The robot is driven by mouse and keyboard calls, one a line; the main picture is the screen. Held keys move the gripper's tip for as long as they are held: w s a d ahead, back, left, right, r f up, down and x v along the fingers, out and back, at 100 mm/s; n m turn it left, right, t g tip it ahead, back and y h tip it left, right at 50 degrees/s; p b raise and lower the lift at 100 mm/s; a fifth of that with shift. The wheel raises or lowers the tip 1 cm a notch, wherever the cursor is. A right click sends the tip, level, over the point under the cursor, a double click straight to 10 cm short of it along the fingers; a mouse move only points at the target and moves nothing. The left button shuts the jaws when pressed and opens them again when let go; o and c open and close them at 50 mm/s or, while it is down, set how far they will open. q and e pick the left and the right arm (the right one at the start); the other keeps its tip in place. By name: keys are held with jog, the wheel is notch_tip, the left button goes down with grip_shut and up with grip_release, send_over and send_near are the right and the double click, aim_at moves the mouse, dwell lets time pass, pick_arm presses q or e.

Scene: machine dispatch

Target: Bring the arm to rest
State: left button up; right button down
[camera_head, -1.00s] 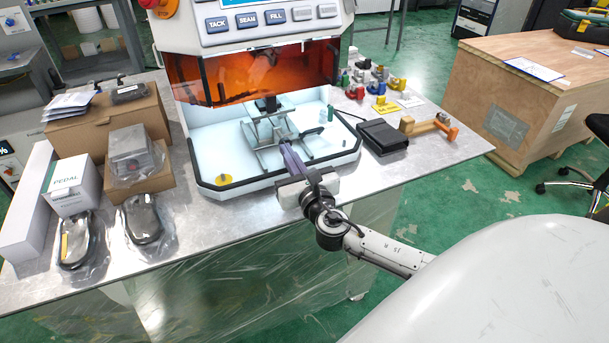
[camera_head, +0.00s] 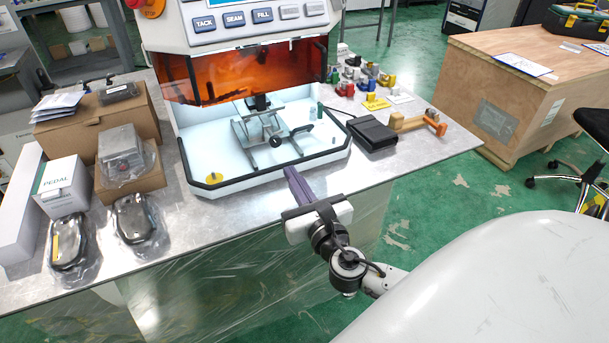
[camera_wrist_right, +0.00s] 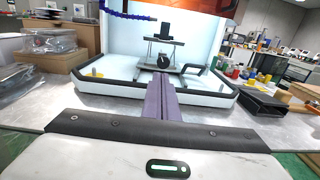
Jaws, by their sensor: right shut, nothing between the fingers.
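My right gripper (camera_head: 291,175) is in front of the machine, over the front edge of the metal table. Its purple-grey fingers are shut with nothing between them, and they point toward the machine. In the right wrist view the closed fingers (camera_wrist_right: 157,98) show in the middle. The machine's white work tray (camera_head: 190,127) lies beyond the fingertips, with a grey fixture (camera_head: 262,127) standing in it. The fingers are outside the tray. The left gripper is not in view.
The orange machine shield (camera_head: 258,75) is above the tray. Cardboard boxes (camera_head: 130,125) and bagged pedals stand at the left. Clear floor (camera_head: 430,190) lies beyond the table's right edge.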

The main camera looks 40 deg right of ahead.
jog(key=shift+v, duration=2.2)
jog(key=s+a+f+m+g+y, duration=0.2)
jog(key=s+a+f+m+g, duration=0.15)
jog(key=f+m, duration=0.5)
jog(key=s+a+f+m+g+y, duration=0.25)
jog(key=s+f+m, duration=0.25)
jog(key=f+m, duration=0.4)
jog(key=s+a+f+m+g+y, duration=0.2)
jog(key=s+a+f+m, duration=0.5)
jog(key=m, duration=0.6)
jog(key=shift+s+a+g+y, duration=0.3)
jog(key=shift+s+a+y, duration=0.3)
jog(key=shift+a, duration=0.5)
